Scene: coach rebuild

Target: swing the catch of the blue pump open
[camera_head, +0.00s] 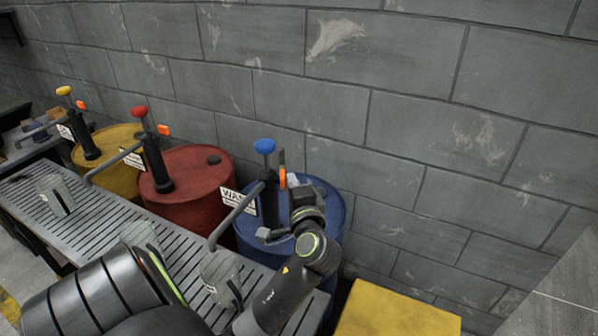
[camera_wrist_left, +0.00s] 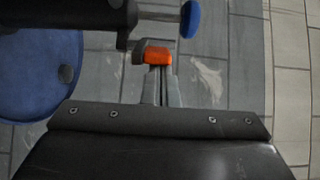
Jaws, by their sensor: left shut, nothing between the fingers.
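The blue pump (camera_head: 268,195) stands on the blue drum (camera_head: 330,207), with a blue knob (camera_head: 265,146) on top. Its orange catch (camera_head: 283,178) sits upright on the right side of the pump's upper part. My left gripper (camera_head: 292,181) is beside the catch, its fingers shut and empty. In the left wrist view the shut fingers (camera_wrist_left: 161,78) reach up to the orange catch (camera_wrist_left: 158,56), with a grey bracket beside it. I cannot tell whether they touch. The blue knob (camera_wrist_left: 190,18) shows just beyond. My right gripper is not in view.
A red drum (camera_head: 190,190) and a yellow drum (camera_head: 105,170), each with a pump, stand to the left. Clear jugs (camera_head: 220,280) stand on the slatted bench (camera_head: 105,222). A grey block wall is close behind. A yellow surface (camera_head: 395,312) lies lower right.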

